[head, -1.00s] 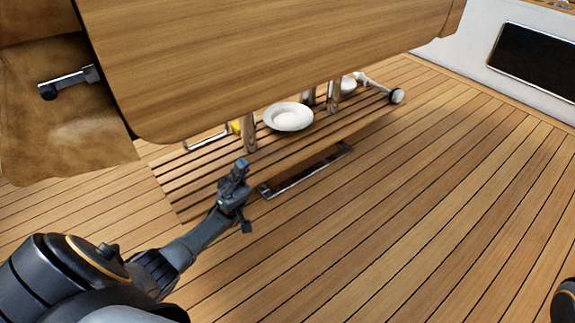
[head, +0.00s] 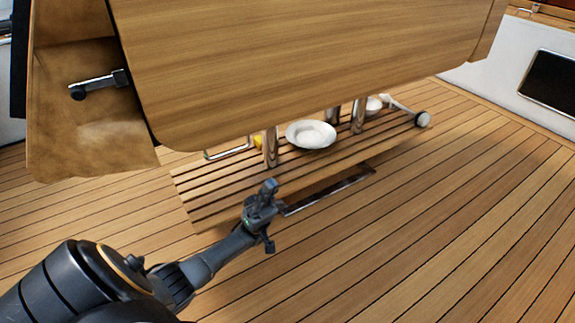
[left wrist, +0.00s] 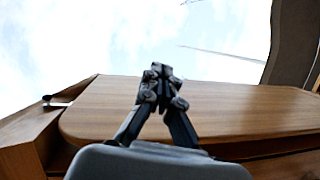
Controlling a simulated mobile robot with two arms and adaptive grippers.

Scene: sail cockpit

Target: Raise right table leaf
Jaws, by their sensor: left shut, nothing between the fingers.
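The table leaf (head: 300,60) is a large wooden panel with rounded corners, hanging down at a slant across the top of the head view. In the left wrist view the leaf (left wrist: 230,108) stretches behind my gripper, with sky above it. My left gripper (head: 268,188) is below the leaf's lower edge in the head view, apart from it in the picture. It also shows in the left wrist view (left wrist: 160,72), with its fingers together and nothing between them. My right gripper is not in view.
Under the leaf, a slatted shelf (head: 215,190) carries a white plate (head: 311,134) and a small white bowl (head: 373,104). Metal posts (head: 270,148) rise from it. Open teak floor (head: 440,220) lies to the right.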

